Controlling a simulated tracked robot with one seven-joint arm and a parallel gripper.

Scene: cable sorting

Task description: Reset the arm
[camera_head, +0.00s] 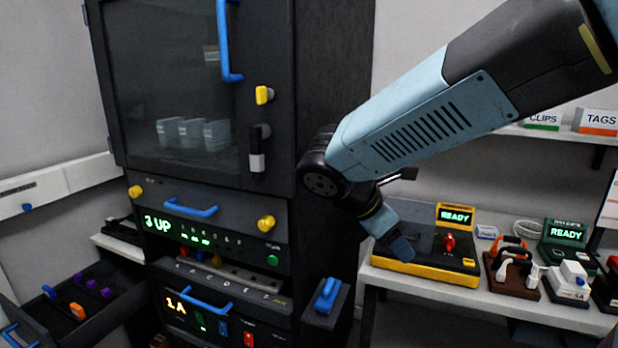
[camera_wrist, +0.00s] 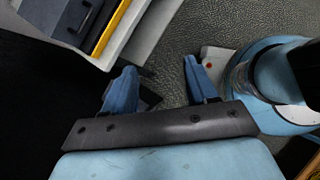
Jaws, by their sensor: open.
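My arm reaches in from the upper right in the head view, bent at its elbow beside the dark cabinet (camera_head: 335,80). My gripper (camera_head: 402,250) hangs low in front of the yellow-and-black tester (camera_head: 425,268) on the bench. In the wrist view my gripper (camera_wrist: 160,85) has its two blue fingers spread apart. Nothing is between the fingers, and dark grey carpet (camera_wrist: 185,40) shows beyond them. In the head view the fingers overlap closely and the gap cannot be made out.
The bench (camera_head: 485,300) carries a second green-screened unit (camera_head: 565,240) and a brown holder (camera_head: 512,278). An open drawer (camera_head: 95,310) with coloured pieces juts out at lower left. A shelf with CLIPS (camera_head: 542,120) and TAGS (camera_head: 597,121) boxes is at upper right.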

